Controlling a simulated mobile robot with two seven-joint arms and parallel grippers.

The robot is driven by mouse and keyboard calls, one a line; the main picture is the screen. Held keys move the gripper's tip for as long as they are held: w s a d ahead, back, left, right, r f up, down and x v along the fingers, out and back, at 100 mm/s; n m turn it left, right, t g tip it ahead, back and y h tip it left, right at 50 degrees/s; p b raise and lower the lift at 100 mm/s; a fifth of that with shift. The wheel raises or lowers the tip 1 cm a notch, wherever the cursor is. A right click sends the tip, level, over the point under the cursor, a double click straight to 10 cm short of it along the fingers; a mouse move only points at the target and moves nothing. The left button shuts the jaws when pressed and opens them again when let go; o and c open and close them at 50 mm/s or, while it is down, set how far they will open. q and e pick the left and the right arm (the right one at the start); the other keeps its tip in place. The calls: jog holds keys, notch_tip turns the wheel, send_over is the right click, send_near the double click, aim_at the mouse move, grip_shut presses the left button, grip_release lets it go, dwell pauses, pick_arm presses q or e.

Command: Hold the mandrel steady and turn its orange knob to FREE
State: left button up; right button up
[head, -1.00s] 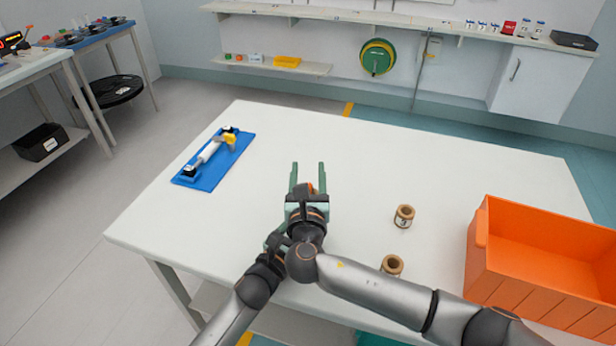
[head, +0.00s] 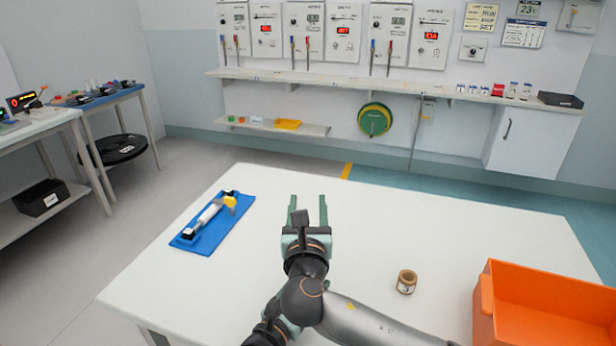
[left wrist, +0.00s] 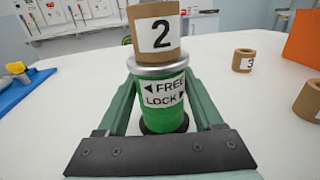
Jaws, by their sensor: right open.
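The green mandrel (left wrist: 162,100) stands upright in the left wrist view, with a FREE / LOCK label and arrows on its side. A cardboard core marked 2 (left wrist: 158,30) sits on top of it. My left gripper (left wrist: 160,78) has its fingers against both sides of the green body. The orange knob does not show in either view now.
A blue board (head: 212,232) with a white roller and yellow part lies at the table's left. A core marked 3 (head: 406,282) and an orange crate (head: 535,300) are on the right. Another core (left wrist: 310,98) shows at the wrist view's right edge. The white table (head: 440,230) is otherwise mostly clear.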

pick_arm(q)
jog(key=o, duration=0.4)
